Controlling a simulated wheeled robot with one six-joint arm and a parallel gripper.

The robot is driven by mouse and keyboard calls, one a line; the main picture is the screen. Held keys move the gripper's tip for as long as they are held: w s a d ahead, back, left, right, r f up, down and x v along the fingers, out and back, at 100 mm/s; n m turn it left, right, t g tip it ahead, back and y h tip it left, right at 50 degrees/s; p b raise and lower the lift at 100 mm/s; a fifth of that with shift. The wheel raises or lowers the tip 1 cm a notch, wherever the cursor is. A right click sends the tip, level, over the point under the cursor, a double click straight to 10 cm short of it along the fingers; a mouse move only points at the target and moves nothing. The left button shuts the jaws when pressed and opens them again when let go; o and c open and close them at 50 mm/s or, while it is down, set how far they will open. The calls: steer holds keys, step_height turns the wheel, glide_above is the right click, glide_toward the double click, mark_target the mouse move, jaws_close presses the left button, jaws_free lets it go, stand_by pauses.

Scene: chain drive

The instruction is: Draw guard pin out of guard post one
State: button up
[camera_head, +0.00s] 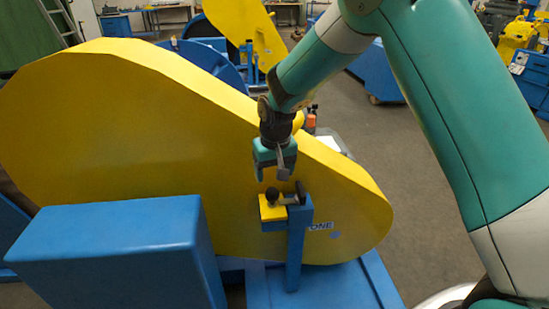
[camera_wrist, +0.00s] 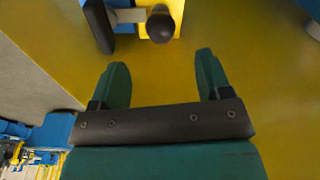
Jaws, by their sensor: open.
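The guard pin has a round black knob (camera_head: 272,195), which also shows in the wrist view (camera_wrist: 160,27). A grey shaft (camera_wrist: 130,15) runs from the knob side toward a black end piece (camera_wrist: 98,26). It sits at the top of the blue guard post (camera_head: 297,245), by a yellow bracket (camera_head: 271,212). The label ONE (camera_head: 320,226) is on the yellow guard beside the post. My gripper (camera_head: 271,177) is open and empty, a little above the knob in the head view. In the wrist view its fingertips (camera_wrist: 161,62) are apart, with the knob beyond the gap, not touched.
The large yellow chain guard (camera_head: 130,130) stands directly behind the post. A blue box-shaped housing (camera_head: 110,255) is at the front left. A blue base (camera_head: 320,288) lies under the post. Grey floor (camera_head: 430,190) is open on the right.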

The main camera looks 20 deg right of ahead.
mark_target(273, 190)
steer(key=f, duration=0.6)
steer(key=w+f+b, duration=0.1)
steer(key=f, duration=0.3)
steer(key=shift+w+f, duration=0.1)
steer(key=c, duration=1.1)
steer(key=shift+r+p, duration=4.3)
steer(key=shift+r, duration=1.3)
